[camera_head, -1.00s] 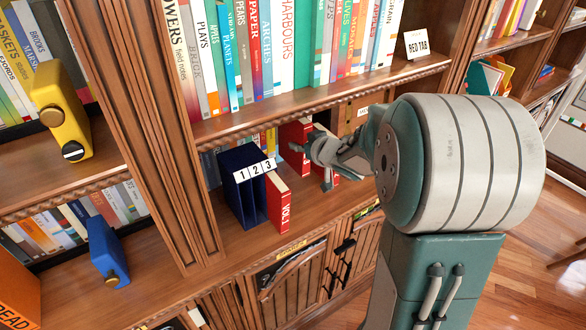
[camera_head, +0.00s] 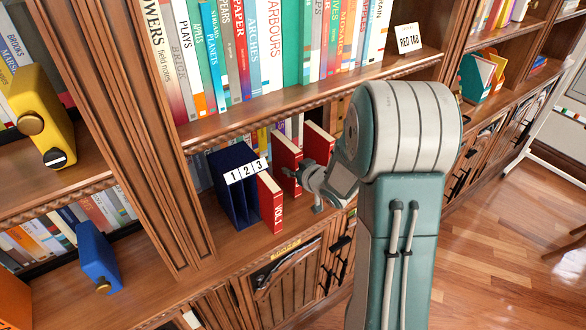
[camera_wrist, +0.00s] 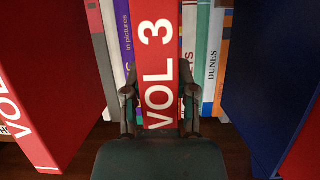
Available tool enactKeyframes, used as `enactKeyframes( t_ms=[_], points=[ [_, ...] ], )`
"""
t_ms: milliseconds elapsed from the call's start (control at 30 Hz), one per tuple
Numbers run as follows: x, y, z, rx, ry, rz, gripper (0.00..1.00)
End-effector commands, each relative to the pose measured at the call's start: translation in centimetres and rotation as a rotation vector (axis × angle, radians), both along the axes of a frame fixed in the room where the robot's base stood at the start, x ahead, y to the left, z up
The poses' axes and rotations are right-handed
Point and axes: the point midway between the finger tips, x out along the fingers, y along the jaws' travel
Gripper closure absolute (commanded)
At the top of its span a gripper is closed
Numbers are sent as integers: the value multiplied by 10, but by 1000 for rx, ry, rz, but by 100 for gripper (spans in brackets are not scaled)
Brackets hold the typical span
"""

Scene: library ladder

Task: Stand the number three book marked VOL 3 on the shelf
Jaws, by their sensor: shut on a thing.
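The red VOL 3 book (camera_wrist: 158,70) is between my fingers in the wrist view, its white lettering facing the camera. My gripper (camera_head: 300,180) is shut on this book, which shows in the head view (camera_head: 285,160) just right of the blue holder. The dark blue holder (camera_head: 226,190) carries the label 1 2 3 and stands on the lower shelf (camera_head: 225,245). A red VOL 1 book (camera_head: 271,205) stands upright at the holder's right side; I cannot tell whether it is inside a slot. The held book's lower edge is partly hidden by my gripper.
Another red book (camera_head: 318,143) stands right of the held one, partly behind my arm. A row of books lines the back of this shelf. An upper shelf (camera_head: 310,95) full of books is overhead. A wooden upright (camera_head: 140,130) bounds the left side.

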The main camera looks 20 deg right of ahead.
Motion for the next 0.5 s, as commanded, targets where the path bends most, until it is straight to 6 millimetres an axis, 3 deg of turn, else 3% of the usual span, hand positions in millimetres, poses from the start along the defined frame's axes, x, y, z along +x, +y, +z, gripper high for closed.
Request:
enactKeyframes(
  t_ms=[200,233,267,300,500],
  points=[
    [0,0,-1,1,-1,1,100],
    [0,0,-2,0,1,1,50],
    [0,0,-2,0,1,1,37],
    [0,0,-1,0,1,1,29],
    [0,0,-2,0,1,1,29]
  ],
)
